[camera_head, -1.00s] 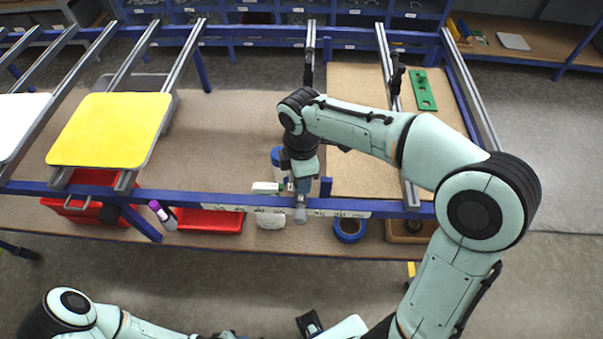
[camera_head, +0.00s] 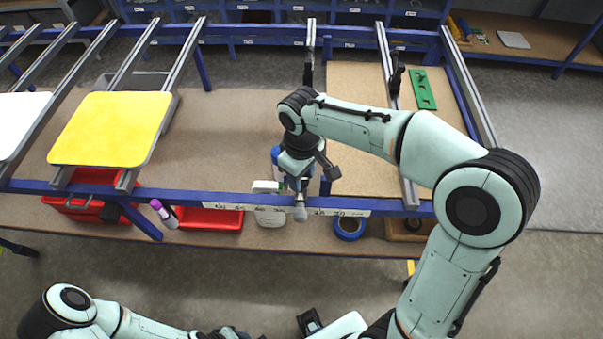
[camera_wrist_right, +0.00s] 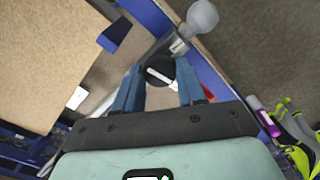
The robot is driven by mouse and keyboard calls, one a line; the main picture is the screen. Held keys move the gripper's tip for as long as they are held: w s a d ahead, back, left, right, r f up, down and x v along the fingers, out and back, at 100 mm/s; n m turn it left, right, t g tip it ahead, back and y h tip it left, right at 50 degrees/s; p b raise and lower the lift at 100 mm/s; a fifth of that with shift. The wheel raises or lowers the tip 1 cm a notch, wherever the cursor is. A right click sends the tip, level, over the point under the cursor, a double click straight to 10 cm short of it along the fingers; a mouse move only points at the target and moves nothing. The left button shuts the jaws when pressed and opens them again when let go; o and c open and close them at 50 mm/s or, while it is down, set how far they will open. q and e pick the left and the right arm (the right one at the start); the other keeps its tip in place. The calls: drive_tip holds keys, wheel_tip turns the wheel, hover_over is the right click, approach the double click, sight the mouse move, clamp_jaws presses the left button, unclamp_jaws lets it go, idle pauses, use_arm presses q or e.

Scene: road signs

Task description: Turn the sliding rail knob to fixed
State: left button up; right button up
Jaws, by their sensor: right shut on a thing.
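The knob (camera_wrist_right: 159,70) is black and round with a white line across it. In the right wrist view it sits between the two blue fingertips of my right gripper (camera_wrist_right: 157,82), which is shut on it. In the head view my right gripper (camera_head: 299,190) is at the front blue beam, and the knob is hidden by it. A grey ball-shaped end (camera_head: 300,214) of the sliding rail shows just in front of the beam; it is also in the right wrist view (camera_wrist_right: 202,16).
A scale strip (camera_head: 340,212) runs along the front blue beam (camera_head: 380,207). A yellow plate (camera_head: 110,128) lies on rails at left. Red bins (camera_head: 210,218), a blue tape roll (camera_head: 349,228) and a purple-capped marker (camera_head: 160,211) are on the shelf below.

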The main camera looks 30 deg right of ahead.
drive_tip(key=shift+m, duration=0.9)
drive_tip(key=o, duration=1.1)
drive_tip(key=shift+c, duration=0.2)
drive_tip(key=shift+r, duration=0.1)
use_arm(q)
drive_tip(key=w+r+p, duration=0.2)
drive_tip(key=r, duration=0.1)
use_arm(e)
wheel_tip(320, 180, up, 13)
drive_tip(key=shift+r, duration=0.15)
use_arm(q)
drive_tip(key=shift+s, duration=0.1)
